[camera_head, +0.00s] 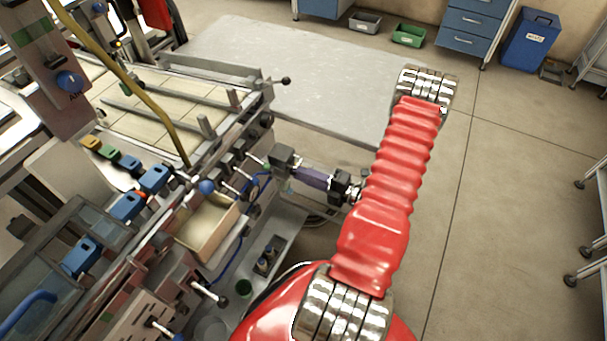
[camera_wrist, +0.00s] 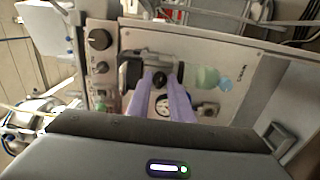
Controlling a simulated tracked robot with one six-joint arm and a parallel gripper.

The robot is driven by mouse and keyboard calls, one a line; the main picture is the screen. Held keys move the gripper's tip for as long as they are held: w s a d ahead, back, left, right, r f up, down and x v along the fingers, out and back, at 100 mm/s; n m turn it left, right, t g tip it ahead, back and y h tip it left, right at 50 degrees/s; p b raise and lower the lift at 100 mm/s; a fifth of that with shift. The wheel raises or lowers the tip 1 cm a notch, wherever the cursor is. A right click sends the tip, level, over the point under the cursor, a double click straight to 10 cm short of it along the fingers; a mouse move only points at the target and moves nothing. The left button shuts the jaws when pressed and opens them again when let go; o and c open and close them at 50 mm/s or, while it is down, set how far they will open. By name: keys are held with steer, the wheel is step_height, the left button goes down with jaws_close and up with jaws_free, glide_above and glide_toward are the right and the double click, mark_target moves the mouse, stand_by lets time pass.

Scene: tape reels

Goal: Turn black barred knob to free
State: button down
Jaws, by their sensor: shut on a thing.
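The black barred knob (camera_wrist: 160,79) shows in the wrist view as a small dark shape between the fingertips on the machine's pale front panel. My gripper (camera_wrist: 161,74) has its two purple fingers either side of it, shut on it. The fingers partly cover the knob, so its pointer and any free marking cannot be read. In the head view my gripper (camera_head: 297,169) reaches left from my red arm to the machine's side, and the knob itself is hidden there.
In the wrist view, a round black knob (camera_wrist: 100,39) sits left of my fingers. A pale green bottle (camera_wrist: 205,77) lies to their right. In the head view, a wooden-coloured tray (camera_head: 207,232) and a lever with a black ball (camera_head: 222,301) are nearby.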

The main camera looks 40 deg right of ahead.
steer(key=c, duration=1.6)
jaws_free()
steer(key=shift+f, duration=0.1)
steer(key=shift+s+d, duration=0.1)
steer(key=v, duration=1.3)
steer(key=shift+s, duration=0.3)
steer(key=shift+s, duration=0.1)
